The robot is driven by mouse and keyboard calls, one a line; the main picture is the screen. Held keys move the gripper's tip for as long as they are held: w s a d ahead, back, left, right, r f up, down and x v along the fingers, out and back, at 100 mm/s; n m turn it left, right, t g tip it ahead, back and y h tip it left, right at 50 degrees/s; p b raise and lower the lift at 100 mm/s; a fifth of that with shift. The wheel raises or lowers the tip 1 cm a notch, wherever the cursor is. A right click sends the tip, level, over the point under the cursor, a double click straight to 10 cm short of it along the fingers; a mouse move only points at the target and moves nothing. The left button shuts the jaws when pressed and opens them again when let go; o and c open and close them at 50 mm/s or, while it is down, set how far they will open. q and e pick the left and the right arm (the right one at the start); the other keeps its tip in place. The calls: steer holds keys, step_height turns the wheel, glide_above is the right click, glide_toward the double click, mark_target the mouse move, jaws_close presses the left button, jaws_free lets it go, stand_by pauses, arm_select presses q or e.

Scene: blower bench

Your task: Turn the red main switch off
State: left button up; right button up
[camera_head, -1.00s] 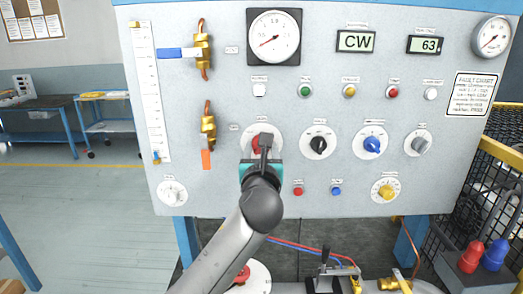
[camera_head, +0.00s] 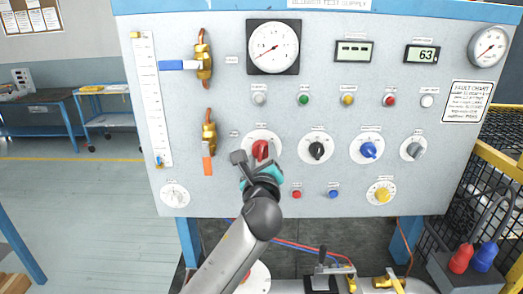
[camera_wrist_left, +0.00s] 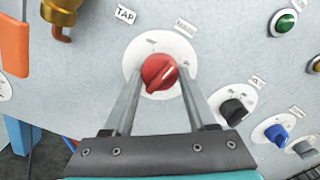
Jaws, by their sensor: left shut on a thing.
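The red main switch (camera_head: 260,149) is a round red knob on a white dial in the middle of the grey panel. It also shows in the left wrist view (camera_wrist_left: 159,73), with its raised grip slanting from lower left to upper right. My left gripper (camera_head: 256,160) is just below and in front of the knob in the head view. My right gripper is not in view.
A black knob (camera_head: 317,150) and a blue knob (camera_head: 369,149) sit to the right. An orange-handled brass valve (camera_head: 208,135) is at the left. A red button (camera_head: 296,194) lies below right. The upper display (camera_head: 353,51) shows dashes.

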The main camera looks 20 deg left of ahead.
arm_select(q)
steer(key=n, duration=0.2)
steer(key=shift+n+p, duration=0.3)
steer(key=shift+n, duration=0.1)
steer(key=n, duration=0.2)
steer(key=shift+n, duration=0.4)
steer(key=n, duration=0.5)
steer(key=shift+r, duration=0.1)
steer(key=shift+n, duration=0.3)
steer(key=o, duration=1.4)
steer(key=shift+c, duration=0.2)
steer(key=shift+s+d, duration=0.1)
steer(key=b+v, duration=0.1)
steer(key=v, duration=1.4)
